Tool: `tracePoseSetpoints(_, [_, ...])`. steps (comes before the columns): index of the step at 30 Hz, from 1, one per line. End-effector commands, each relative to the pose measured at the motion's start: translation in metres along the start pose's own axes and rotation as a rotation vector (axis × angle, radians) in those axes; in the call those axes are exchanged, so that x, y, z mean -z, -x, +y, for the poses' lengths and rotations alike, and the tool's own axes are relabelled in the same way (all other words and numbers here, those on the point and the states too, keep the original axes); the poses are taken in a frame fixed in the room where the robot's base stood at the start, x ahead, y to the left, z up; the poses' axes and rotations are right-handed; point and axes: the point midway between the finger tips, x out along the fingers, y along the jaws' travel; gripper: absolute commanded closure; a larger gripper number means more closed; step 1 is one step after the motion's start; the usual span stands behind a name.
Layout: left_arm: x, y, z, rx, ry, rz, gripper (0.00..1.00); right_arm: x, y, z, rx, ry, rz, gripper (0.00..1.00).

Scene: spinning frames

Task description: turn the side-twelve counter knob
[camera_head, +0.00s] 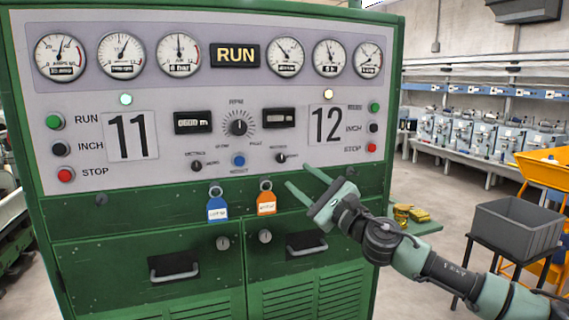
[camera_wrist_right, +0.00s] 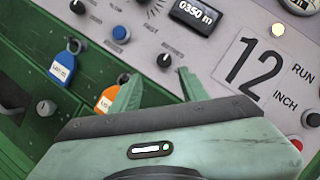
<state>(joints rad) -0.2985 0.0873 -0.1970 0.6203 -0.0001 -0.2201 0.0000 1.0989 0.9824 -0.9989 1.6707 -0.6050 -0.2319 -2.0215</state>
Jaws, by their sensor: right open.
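The side-twelve counter knob (camera_head: 281,157) is a small black knob on the grey panel, left of the big 12 and below the right counter window (camera_head: 279,118). In the right wrist view the knob (camera_wrist_right: 164,60) shows just beyond and between the fingertips. My right gripper (camera_head: 298,177) is open, its two green fingers pointing at the panel just below and right of the knob. In the wrist view the gripper (camera_wrist_right: 159,76) has nothing between its fingers, and appears apart from the knob. The counter window there (camera_wrist_right: 196,15) reads 0350 m. My left gripper is not in view.
A blue button (camera_head: 238,160) and the similar side-eleven knob (camera_head: 197,166) sit to the left. The RPM dial (camera_head: 238,123) is above. A blue padlock tag (camera_head: 217,208) and an orange one (camera_head: 266,202) hang below, close to the gripper. A grey bin (camera_head: 515,225) stands at right.

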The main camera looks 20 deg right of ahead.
Motion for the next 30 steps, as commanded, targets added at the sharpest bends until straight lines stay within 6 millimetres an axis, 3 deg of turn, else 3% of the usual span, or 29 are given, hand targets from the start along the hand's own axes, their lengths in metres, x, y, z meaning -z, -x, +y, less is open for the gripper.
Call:
tracePoseSetpoints(5, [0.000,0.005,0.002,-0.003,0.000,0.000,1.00,-0.008,-0.015,-0.009,-0.001,0.065,-0.013,0.55])
tracePoseSetpoints(16, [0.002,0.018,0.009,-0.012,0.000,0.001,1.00,-0.008,-0.069,-0.008,0.001,0.059,-0.011,0.55])
tracePoseSetpoints(28, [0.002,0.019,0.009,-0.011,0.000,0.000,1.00,-0.007,-0.078,-0.007,0.000,0.060,-0.011,0.55])
tracePoseSetpoints(30, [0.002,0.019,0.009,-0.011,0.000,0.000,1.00,-0.007,-0.078,-0.007,0.000,0.059,-0.011,0.75])
